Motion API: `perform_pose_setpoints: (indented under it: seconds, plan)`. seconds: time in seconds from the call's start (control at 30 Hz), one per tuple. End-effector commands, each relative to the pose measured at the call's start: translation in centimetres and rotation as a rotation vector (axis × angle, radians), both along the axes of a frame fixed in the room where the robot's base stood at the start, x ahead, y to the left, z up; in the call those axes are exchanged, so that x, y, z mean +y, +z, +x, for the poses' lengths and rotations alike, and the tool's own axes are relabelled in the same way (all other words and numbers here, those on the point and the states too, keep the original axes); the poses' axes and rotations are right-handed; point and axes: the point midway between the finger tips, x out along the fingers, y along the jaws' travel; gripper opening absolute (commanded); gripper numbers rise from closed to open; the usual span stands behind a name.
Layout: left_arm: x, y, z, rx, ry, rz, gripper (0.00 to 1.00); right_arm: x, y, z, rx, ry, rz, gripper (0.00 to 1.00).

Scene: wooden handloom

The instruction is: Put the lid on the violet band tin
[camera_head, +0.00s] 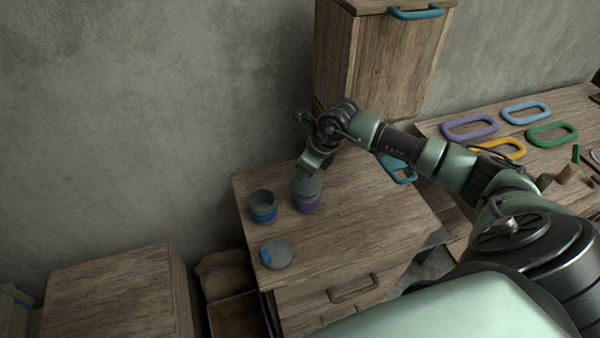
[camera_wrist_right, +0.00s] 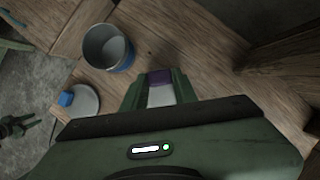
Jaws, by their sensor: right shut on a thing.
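The violet band tin (camera_head: 306,205) stands upright on the wooden cabinet top. A round grey lid (camera_head: 311,188) is over its mouth, level in the head view; I cannot tell whether it rests on the rim or sits just above. My right gripper (camera_head: 303,178) is at the lid from above. In the right wrist view, its fingers (camera_wrist_right: 158,88) are shut on a violet piece (camera_wrist_right: 159,76), apparently the lid's knob. The fingers and palm hide most of the tin there. A dark forked shape at the wrist view's left edge may be my left gripper (camera_wrist_right: 15,126); its jaws are unclear.
An open blue band tin (camera_head: 263,207) stands just left of the violet one. A grey lid with a blue knob (camera_head: 277,254) lies nearer the front. A tall wooden box (camera_head: 385,60) stands behind. The cabinet top (camera_head: 370,225) right of the tins is clear.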

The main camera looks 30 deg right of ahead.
Motion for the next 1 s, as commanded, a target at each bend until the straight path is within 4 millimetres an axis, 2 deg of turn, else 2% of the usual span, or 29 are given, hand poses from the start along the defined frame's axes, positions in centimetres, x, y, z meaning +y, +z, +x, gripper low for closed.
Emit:
perform_pose_setpoints:
  seconds: [1.0]
  plan:
    - [0.01,-0.88,-0.18,0.003,0.000,0.001,0.36,0.02,-0.41,-0.03,0.000,0.000,0.001,0.00]
